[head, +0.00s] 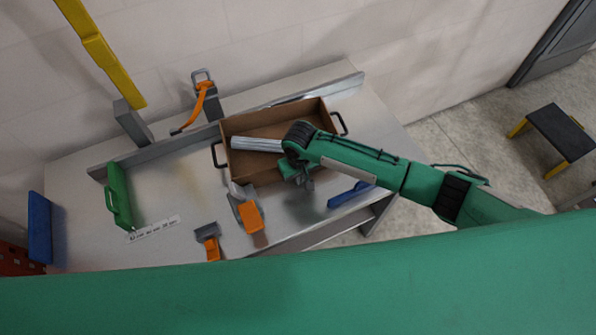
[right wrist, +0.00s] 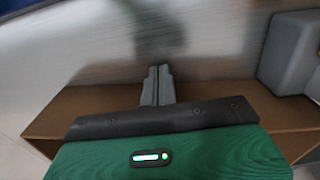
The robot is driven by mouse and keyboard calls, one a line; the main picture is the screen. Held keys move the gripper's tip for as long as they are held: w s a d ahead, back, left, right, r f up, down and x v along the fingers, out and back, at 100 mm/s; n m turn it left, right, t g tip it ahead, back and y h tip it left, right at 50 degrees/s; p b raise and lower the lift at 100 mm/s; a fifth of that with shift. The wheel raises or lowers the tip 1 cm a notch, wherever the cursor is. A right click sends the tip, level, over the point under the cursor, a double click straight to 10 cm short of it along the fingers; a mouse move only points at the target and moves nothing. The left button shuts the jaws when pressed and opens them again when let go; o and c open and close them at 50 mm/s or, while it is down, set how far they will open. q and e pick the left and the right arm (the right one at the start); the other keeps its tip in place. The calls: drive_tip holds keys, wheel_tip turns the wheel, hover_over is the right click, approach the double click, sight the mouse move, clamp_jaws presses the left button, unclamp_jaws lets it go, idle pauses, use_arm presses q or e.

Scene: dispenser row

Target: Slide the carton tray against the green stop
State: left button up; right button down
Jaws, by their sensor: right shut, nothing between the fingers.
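The brown carton tray (head: 228,165) lies on the metal table, tilted in the head view, with a dark handle at each end. My right gripper (head: 303,181) is low over the tray's near side. In the right wrist view the gripper (right wrist: 157,86) is shut and empty, with the brown tray (right wrist: 55,112) around it. I cannot tell whether the fingers touch it. My left gripper is not in view.
A long metal rail (head: 160,150) runs behind the tray. Orange-and-grey tools (head: 250,217) (head: 209,240) and a blue tool (head: 350,193) lie near the front edge. An orange-strapped fixture (head: 205,98) stands behind the rail. A pale ribbed thing (head: 257,144) shows over the tray.

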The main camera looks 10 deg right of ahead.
drive_tip(key=shift+w+a, duration=0.15)
drive_tip(key=shift+w, duration=0.35)
drive_tip(key=shift+w, duration=0.1)
drive_tip(key=shift+w+a, duration=0.2)
drive_tip(key=shift+w, duration=0.1)
drive_tip(key=shift+w+a, duration=0.25)
drive_tip(key=shift+w, duration=0.55)
drive_tip(key=shift+w+a, duration=0.2)
drive_tip(key=shift+w, duration=0.55)
